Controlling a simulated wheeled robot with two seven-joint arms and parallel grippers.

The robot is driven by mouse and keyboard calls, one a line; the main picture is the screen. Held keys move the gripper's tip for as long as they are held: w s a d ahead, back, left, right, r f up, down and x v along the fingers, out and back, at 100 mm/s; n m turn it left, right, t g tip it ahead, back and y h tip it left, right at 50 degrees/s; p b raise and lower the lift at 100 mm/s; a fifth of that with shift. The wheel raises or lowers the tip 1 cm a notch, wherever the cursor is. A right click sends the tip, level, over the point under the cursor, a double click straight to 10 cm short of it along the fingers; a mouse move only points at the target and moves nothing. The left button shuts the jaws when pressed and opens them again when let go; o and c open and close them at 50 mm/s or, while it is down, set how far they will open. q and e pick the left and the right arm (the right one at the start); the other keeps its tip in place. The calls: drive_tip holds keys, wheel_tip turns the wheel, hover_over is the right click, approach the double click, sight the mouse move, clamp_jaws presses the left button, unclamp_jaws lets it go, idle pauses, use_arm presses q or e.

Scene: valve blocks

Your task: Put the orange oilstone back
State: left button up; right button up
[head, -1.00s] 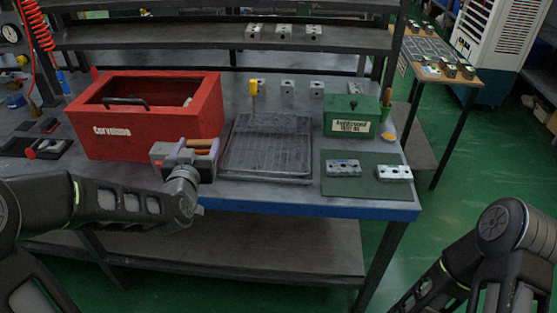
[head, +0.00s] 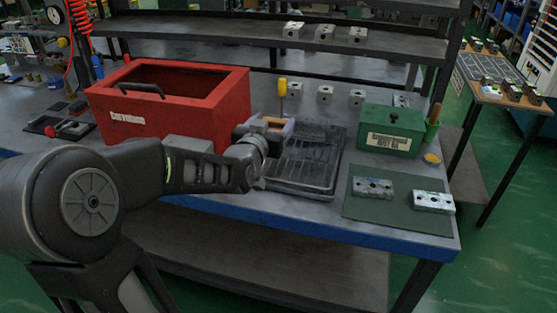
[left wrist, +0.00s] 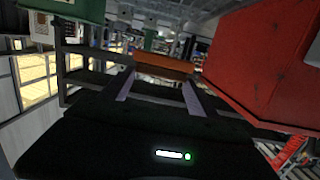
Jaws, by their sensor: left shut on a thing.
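The orange oilstone (head: 273,121) is between the fingers of my left gripper (head: 276,130). In the left wrist view the oilstone (left wrist: 165,64) lies across the far ends of the two pale fingers, and my left gripper (left wrist: 160,83) is shut on it. In the head view this gripper is just right of the red box (head: 190,118), at the left side of the black ribbed tray (head: 318,160). The wrist hides part of the tray's left side. My right gripper is not in view.
A yellow-handled tool (head: 282,88) stands behind the tray. A green box (head: 391,133) is to its right. Two metal valve blocks, one grey (head: 373,187) and one lighter (head: 433,202), lie on a dark green mat (head: 392,216). The tray's visible surface looks clear.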

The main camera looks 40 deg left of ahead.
use_arm(q)
hover_over(273, 167)
wheel_tip(273, 167, down, 6)
drive_tip(key=shift+f, duration=0.1)
idle(0.3)
drive_tip(key=shift+f+b, duration=0.4)
drive_tip(key=shift+f, duration=1.45)
drive_tip(key=shift+f, duration=0.1)
drive_tip(key=o, duration=1.4)
drive_tip(key=shift+o, duration=0.2)
